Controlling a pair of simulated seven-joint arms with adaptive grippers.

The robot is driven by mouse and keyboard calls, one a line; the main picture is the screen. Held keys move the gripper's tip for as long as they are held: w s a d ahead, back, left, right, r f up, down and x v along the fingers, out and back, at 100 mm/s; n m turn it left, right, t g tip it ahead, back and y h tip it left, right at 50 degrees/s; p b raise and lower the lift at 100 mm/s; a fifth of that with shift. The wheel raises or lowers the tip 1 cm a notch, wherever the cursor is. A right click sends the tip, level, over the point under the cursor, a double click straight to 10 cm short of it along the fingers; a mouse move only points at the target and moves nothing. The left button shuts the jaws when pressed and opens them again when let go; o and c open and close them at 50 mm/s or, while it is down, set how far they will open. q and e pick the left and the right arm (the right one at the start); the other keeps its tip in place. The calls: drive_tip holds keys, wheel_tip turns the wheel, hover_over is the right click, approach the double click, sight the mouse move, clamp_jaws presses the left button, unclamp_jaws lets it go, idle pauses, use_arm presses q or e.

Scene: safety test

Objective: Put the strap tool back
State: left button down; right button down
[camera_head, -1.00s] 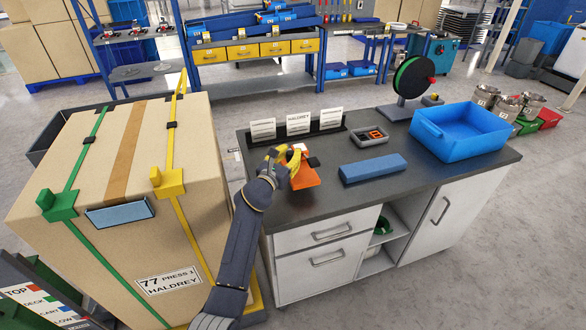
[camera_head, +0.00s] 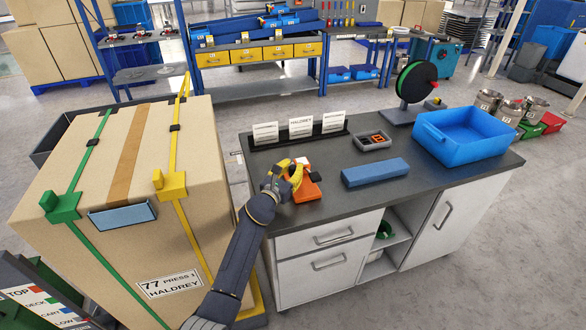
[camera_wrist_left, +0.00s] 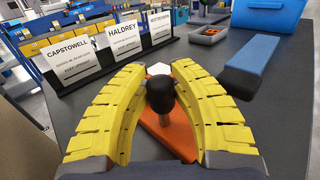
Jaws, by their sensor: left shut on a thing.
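The strap tool is an orange body (camera_head: 306,190) with a black knob, at the near left part of the dark worktop (camera_head: 400,195). It looks flat on or just above the top; I cannot tell if it touches. My left gripper (camera_head: 292,173), with yellow fingers, is shut on it. In the left wrist view the fingers curve around the black knob (camera_wrist_left: 160,95), with the orange body (camera_wrist_left: 172,138) below; the fingers hide part of it. My right gripper is not in view.
A row of name cards (camera_head: 300,127) stands behind the tool. A blue block (camera_head: 375,172), a small grey tray (camera_head: 373,141), a blue bin (camera_head: 465,137) and a reel (camera_head: 415,82) are to the right. A large strapped carton (camera_head: 110,185) stands left of the bench.

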use_arm(q)
drive_tip(key=c, duration=1.2)
unclamp_jaws()
drive_tip(key=shift+f, duration=0.1)
drive_tip(key=shift+o, duration=0.2)
drive_tip(key=v, duration=1.2)
